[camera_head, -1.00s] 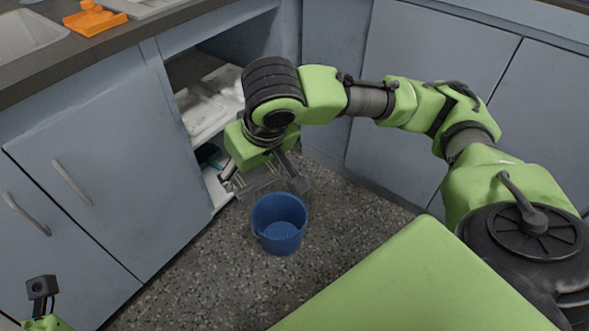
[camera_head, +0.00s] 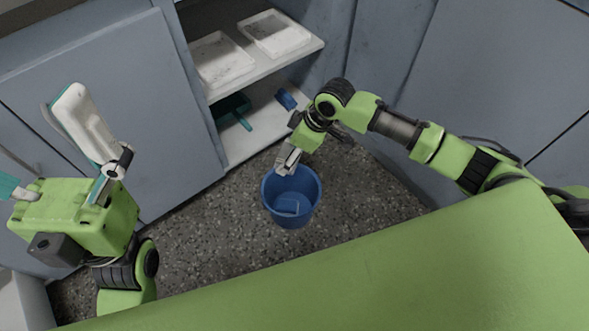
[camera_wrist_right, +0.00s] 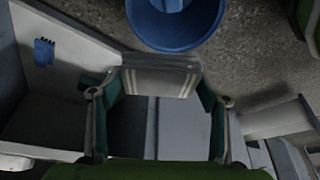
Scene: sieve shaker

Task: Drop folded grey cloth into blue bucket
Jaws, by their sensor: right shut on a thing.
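The blue bucket (camera_head: 307,193) stands upright on the speckled floor in front of the open cabinet. A lighter blue patch shows in its bottom. My right gripper (camera_head: 290,153) is over the far left part of the bucket's rim, shut on a small pale grey thing (camera_head: 286,160), which looks like the folded cloth. In the right wrist view the cloth (camera_wrist_right: 160,80) spans the gap between the teal-padded fingers, and the bucket (camera_wrist_right: 178,40) shows beyond it. My left gripper (camera_head: 55,165) is at the left with its fingers apart and nothing seen between them.
The open cabinet has an upper shelf (camera_head: 265,75) with two white trays. A teal thing (camera_head: 232,108) and a small blue thing (camera_head: 286,98) are on its lower level; the blue one also shows in the right wrist view (camera_wrist_right: 44,52). Floor right of the bucket is clear.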

